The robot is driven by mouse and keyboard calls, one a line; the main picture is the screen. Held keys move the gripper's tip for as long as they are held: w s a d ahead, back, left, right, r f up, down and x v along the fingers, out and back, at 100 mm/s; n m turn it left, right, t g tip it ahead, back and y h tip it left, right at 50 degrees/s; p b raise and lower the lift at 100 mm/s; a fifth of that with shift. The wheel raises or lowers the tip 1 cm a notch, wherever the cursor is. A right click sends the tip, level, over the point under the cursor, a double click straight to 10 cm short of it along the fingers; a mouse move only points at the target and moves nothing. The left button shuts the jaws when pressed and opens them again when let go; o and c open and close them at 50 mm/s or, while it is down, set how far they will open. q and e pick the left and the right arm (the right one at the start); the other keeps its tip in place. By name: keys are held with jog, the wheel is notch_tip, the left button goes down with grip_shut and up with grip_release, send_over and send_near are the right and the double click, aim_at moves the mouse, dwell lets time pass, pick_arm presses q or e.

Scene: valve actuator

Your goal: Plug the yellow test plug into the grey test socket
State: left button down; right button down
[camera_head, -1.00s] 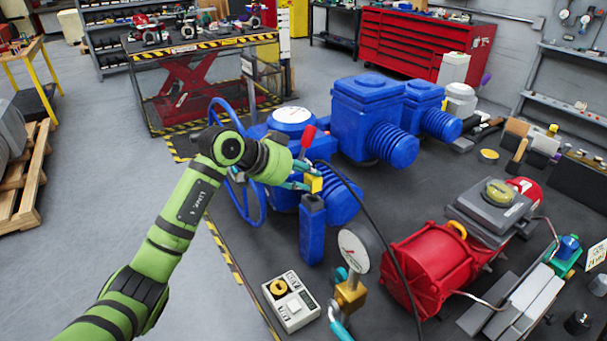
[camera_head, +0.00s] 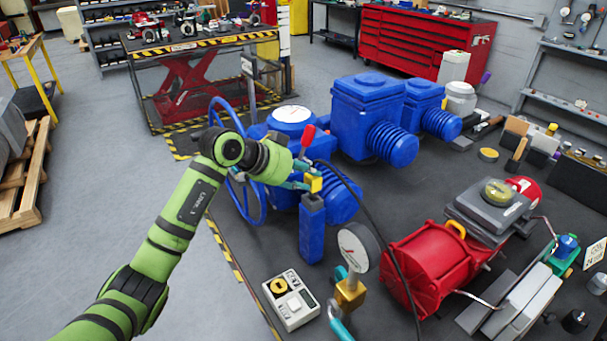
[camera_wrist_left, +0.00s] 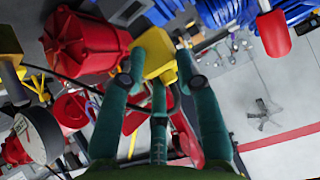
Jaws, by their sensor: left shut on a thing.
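My left gripper (camera_head: 306,178) has teal fingers and is shut on the yellow test plug (camera_head: 315,184), a small block held just above the top of a blue upright post (camera_head: 312,232). Whether plug and post touch, I cannot tell. In the left wrist view the yellow test plug (camera_wrist_left: 158,55) sits between the fingertips of the left gripper (camera_wrist_left: 157,75). I cannot pick out the grey test socket for sure; it may be hidden behind the plug or gripper.
A blue valve actuator (camera_head: 368,115) with a handwheel (camera_head: 240,195) stands close around the gripper. A red-handled lever (camera_head: 308,136) rises beside the fingers. A black cable (camera_head: 385,232) runs past a gauge (camera_head: 358,247). A light grey control box (camera_head: 291,300) lies in front.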

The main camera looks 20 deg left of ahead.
pick_arm(q)
jog(key=shift+p, duration=0.4)
jog(key=shift+f, duration=1.35)
jog(key=c, duration=0.8)
grip_release()
jog(key=shift+f+b, duration=0.1)
jog(key=shift+b, duration=0.2)
jog(key=v, duration=1.2)
